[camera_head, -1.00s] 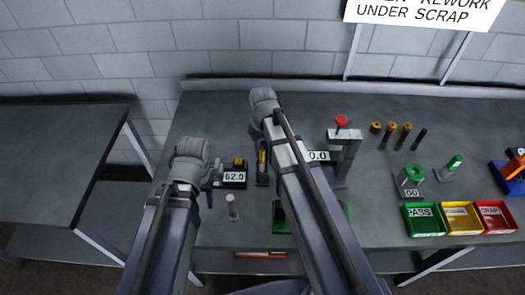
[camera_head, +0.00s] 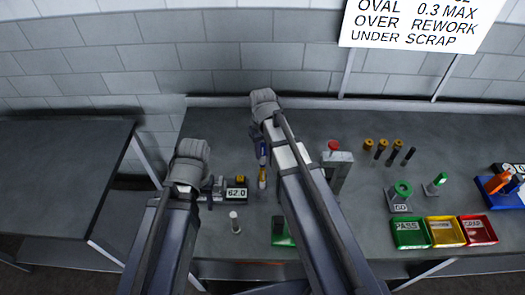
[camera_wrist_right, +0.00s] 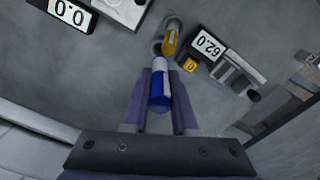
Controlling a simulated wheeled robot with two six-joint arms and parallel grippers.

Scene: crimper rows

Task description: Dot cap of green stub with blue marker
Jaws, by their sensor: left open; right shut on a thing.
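My right gripper (camera_wrist_right: 159,100) is shut on the blue marker (camera_wrist_right: 160,82), which has a pale band. The marker also shows in the head view (camera_head: 262,150), partly hidden by my arm. A yellow piece (camera_wrist_right: 170,40) lies in line beyond the marker in the right wrist view; I cannot tell whether they touch. My left gripper (camera_head: 190,162) is open beside the readout marked 62.0; its fingers are mostly hidden. A green-topped piece (camera_head: 440,179) stands on a grey base at the right; I cannot tell whether it is the green stub.
The 62.0 readout (camera_head: 236,193) and a pale upright cylinder (camera_head: 235,222) are near my left arm. A red-knobbed press (camera_head: 336,165) stands right of my right arm. Green (camera_head: 410,245), yellow (camera_head: 446,243) and red (camera_head: 478,242) trays line the front right.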

